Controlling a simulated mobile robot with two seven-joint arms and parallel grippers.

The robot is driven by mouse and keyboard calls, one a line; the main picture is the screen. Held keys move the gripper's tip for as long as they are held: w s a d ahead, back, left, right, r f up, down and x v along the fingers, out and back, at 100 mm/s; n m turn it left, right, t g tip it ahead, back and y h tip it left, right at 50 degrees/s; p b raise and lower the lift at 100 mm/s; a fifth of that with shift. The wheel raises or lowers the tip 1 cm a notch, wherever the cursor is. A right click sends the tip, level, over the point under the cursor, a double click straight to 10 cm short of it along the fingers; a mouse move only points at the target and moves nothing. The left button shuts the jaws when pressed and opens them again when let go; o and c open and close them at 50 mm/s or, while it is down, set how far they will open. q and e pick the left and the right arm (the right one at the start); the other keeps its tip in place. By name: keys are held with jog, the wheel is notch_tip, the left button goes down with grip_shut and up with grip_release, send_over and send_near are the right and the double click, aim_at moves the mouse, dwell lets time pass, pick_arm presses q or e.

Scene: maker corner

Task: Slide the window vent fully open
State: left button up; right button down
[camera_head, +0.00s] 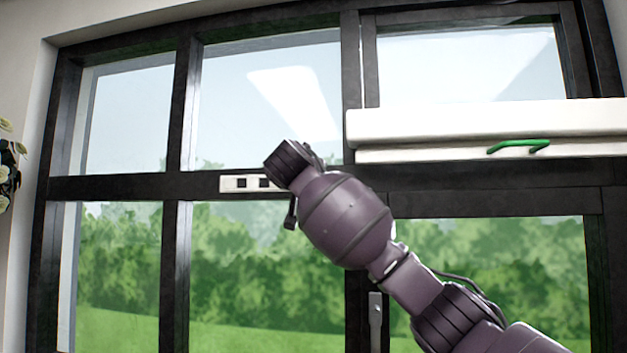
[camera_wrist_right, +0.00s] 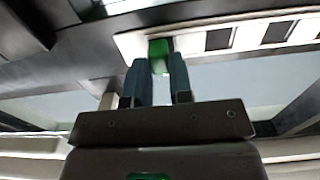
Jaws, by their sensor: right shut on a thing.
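The window vent (camera_head: 232,183) is a white strip with dark square slots on the window's dark middle crossbar, seen in the head view. Its right part is hidden behind my right arm. In the right wrist view the vent (camera_wrist_right: 190,42) shows several dark slots and a green slider tab (camera_wrist_right: 158,48) near its left end. My right gripper (camera_wrist_right: 159,75) is shut on this tab, one finger on each side. In the head view its fingers are hidden behind my wrist. My left gripper is not in view.
A white box (camera_head: 440,125) with a green handle (camera_head: 520,146) is mounted at the right of the window, beside my arm. A grey window handle (camera_head: 375,320) is on the lower frame.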

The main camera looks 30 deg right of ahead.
jog(key=shift+a+r, duration=0.1)
jog(key=shift+r, duration=0.05)
jog(key=c, duration=1.4)
grip_release()
jog(key=o, duration=0.4)
jog(key=shift+w+a, duration=0.15)
jog(key=shift+a, duration=0.05)
jog(key=shift+d, duration=0.1)
jog(key=b+v, duration=0.2)
jog(key=v, duration=0.9)
jog(key=shift+b, duration=0.3)
